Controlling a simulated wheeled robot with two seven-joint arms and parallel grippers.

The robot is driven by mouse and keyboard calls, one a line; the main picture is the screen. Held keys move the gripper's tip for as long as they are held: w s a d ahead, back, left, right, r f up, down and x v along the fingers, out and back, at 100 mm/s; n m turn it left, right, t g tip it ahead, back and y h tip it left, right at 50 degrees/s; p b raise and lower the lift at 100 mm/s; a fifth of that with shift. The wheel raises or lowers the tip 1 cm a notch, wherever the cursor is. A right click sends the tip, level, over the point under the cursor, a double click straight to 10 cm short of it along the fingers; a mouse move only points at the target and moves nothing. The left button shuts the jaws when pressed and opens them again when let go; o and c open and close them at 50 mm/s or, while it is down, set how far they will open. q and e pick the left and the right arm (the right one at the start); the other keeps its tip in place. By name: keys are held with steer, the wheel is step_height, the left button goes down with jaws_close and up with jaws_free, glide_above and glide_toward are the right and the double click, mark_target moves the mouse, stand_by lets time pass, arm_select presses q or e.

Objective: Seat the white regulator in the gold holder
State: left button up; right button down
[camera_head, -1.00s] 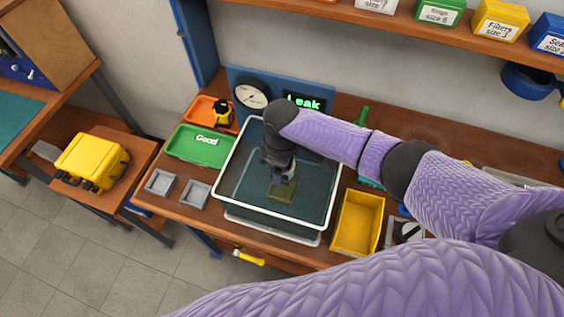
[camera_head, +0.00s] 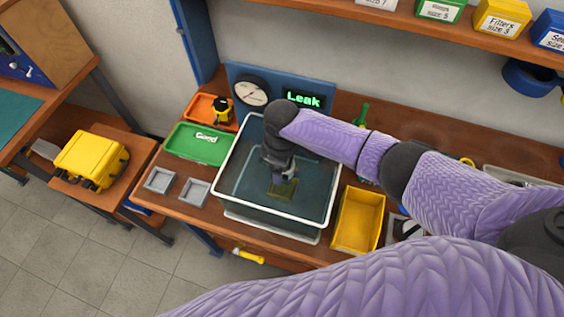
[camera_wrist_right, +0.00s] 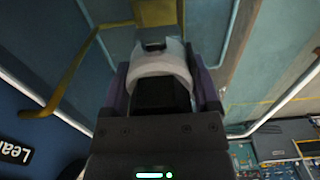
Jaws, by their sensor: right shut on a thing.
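My right gripper (camera_head: 280,177) reaches down into the clear water tank (camera_head: 228,207), just above the gold holder (camera_head: 285,190) inside it. In the right wrist view the gripper (camera_wrist_right: 162,88) is shut on the white regulator (camera_wrist_right: 163,62), with one finger on each side. The gold holder (camera_wrist_right: 158,12) shows at the top of that view, just beyond the regulator and in line with it. Whether they touch I cannot tell. In the head view the gripper and arm hide the regulator. My left gripper is not in view.
The white tank rim surrounds my right gripper. A green "Good" tray (camera_head: 198,145) and orange tray (camera_head: 205,108) stand left of the tank, a yellow bin (camera_head: 358,220) right. Behind are a gauge (camera_head: 251,89) and a display (camera_head: 303,98) reading "Leak".

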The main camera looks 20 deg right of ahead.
steer(key=shift+f+b, duration=2.1)
steer(key=shift+f, duration=1.5)
stand_by(3.1)
jaws_free()
stand_by(0.4)
